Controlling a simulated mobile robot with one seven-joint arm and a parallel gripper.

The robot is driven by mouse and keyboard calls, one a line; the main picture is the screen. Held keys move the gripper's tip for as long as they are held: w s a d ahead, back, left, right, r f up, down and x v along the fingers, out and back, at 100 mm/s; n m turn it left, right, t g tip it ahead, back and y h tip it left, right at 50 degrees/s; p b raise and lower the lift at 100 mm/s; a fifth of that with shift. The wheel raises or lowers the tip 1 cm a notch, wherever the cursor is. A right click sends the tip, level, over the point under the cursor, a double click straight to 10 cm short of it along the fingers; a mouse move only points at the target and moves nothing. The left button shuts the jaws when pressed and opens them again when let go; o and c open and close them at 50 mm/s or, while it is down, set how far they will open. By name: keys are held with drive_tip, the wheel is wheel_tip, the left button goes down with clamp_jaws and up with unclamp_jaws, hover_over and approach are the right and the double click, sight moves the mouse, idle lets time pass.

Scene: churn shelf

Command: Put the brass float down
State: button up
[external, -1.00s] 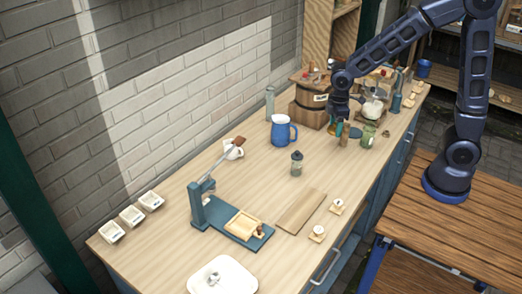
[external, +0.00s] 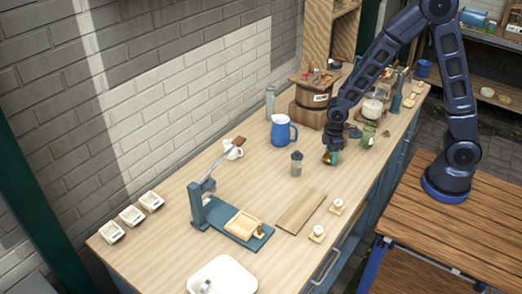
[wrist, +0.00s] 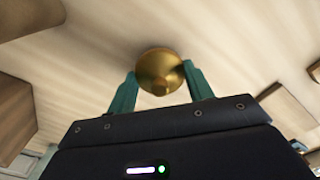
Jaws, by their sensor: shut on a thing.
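The brass float (wrist: 160,68) is a round, shiny gold-coloured piece with a knob at its centre. In the wrist view it sits between the two green fingers of my gripper (wrist: 159,88), which are shut on it. In the external view my gripper (external: 331,157) points down low over the wooden counter (external: 255,190), right of a small dark-lidded jar (external: 296,165). The float is mostly hidden there by the fingers. I cannot tell whether it touches the counter.
A blue jug (external: 281,131) stands behind and left of my gripper, and a green glass jar (external: 368,134) stands behind and right. A flat wooden board (external: 301,211) lies in front.

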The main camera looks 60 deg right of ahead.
drive_tip(key=shift+f, duration=0.6)
drive_tip(key=o, duration=0.9)
drive_tip(key=shift+f, duration=0.1)
drive_tip(key=shift+o, duration=0.2)
wheel_tip(320, 180, up, 11)
drive_tip(key=s+d+r+m+t, duration=0.1)
drive_tip(key=s+d+r+m, duration=0.1)
drive_tip(key=s+d+r, duration=0.4)
drive_tip(key=s+d+r+m+t, duration=0.1)
drive_tip(key=s+d+r+m, duration=0.15)
drive_tip(key=r, duration=0.65)
drive_tip(key=s+d+r+m+t, duration=0.1)
drive_tip(key=s+d+r+m, duration=0.1)
drive_tip(key=s, duration=0.4)
drive_tip(key=s+d+r+m+t, duration=0.1)
drive_tip(key=s+d+r+m, duration=0.1)
drive_tip(key=s+d+r, duration=0.3)
drive_tip(key=shift+s+d+t, duration=0.25)
drive_tip(key=shift+s+t, duration=0.05)
drive_tip(key=shift+s, duration=0.75)
